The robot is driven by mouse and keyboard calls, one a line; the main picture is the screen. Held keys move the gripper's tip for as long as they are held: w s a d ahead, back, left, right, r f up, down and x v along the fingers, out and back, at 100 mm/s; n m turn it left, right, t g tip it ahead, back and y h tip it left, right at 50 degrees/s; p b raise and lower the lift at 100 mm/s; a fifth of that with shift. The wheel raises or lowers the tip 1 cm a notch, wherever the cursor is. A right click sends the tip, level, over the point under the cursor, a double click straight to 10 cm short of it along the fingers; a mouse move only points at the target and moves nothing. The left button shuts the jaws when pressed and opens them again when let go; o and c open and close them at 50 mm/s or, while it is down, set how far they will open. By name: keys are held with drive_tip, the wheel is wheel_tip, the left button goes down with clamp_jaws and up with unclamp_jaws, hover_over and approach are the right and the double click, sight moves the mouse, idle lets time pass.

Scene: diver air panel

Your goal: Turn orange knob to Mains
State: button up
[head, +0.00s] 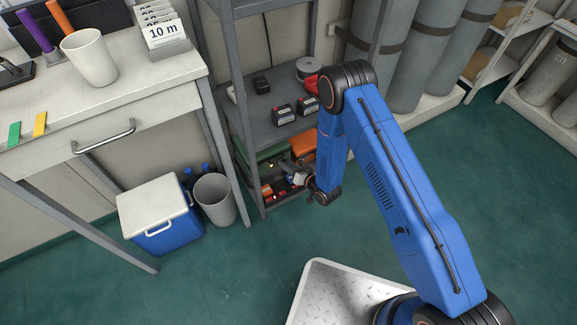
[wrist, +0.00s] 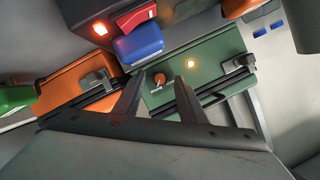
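In the wrist view, a small orange knob (wrist: 159,78) with a grey part below it sits on a green case or panel (wrist: 212,62). No Mains label is readable.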

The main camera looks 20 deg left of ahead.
clamp_jaws()
idle(0.3)
drive_tip(key=n+t+h, duration=0.1)
drive_tip(key=n, duration=0.1)
drive_tip(key=n+t+h, duration=0.1)
drive_tip(key=n, duration=0.2)
drive_tip(key=s+n+t+h, duration=0.1)
drive_tip(key=n+t, duration=0.1)
drive_tip(key=n, duration=0.1)
drive_tip(key=shift+a, duration=0.4)
drive_tip(key=n+t+h, duration=0.1)
drive_tip(key=n, duration=0.2)
drive_tip(key=shift+a+f+t, duration=0.1)
drive_tip(key=shift+f+t, duration=0.05)
drive_tip(key=shift+t, duration=0.25)
drive_tip(key=shift+n, duration=0.4)
